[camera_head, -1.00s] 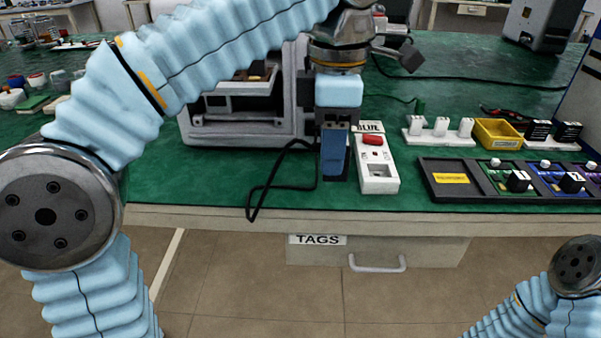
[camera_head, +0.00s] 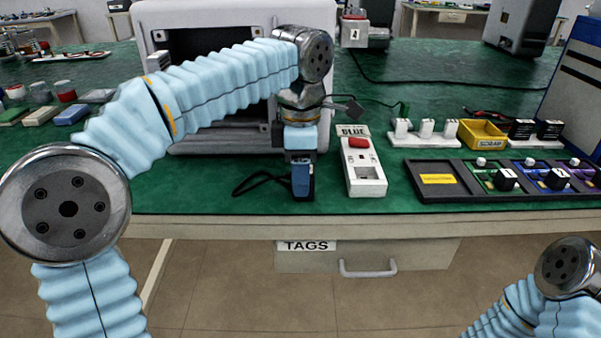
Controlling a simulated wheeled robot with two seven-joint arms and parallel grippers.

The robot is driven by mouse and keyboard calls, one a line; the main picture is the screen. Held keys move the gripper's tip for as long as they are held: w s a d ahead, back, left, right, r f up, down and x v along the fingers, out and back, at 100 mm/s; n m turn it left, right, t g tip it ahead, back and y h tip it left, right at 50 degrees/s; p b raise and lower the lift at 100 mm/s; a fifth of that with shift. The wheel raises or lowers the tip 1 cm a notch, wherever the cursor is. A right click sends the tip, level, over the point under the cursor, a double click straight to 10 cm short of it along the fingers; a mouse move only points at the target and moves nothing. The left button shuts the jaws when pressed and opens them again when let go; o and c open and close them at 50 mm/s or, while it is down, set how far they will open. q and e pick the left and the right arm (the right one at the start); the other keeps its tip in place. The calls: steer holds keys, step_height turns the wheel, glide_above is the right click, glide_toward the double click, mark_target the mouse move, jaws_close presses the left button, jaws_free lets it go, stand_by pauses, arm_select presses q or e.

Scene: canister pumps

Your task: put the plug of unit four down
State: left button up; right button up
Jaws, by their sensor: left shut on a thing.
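A blue plug (camera_head: 301,183) with a black cord (camera_head: 258,182) is in my left gripper (camera_head: 301,160), near the front edge of the green bench mat. The gripper is shut on it and points down. The plug hangs upright, very low over the mat; I cannot tell whether it touches. The cord loops on the mat to its left. No number shows on the plug. My right gripper is out of view.
A large grey-white machine (camera_head: 205,18) stands behind my left arm. To the right are a row of white pieces (camera_head: 426,129), a yellow bin (camera_head: 483,133) and a dark tray (camera_head: 424,188) with knobs. The bench front edge is close; a TAGS drawer (camera_head: 400,262) is below.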

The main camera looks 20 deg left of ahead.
arm_select(q)
steer(key=shift+f, duration=0.15)
steer(key=o, duration=1.1)
steer(key=shift+c, duration=0.2)
step_height(320, 180, up, 12)
steer(key=p, duration=0.3)
steer(key=shift+r, duration=0.2)
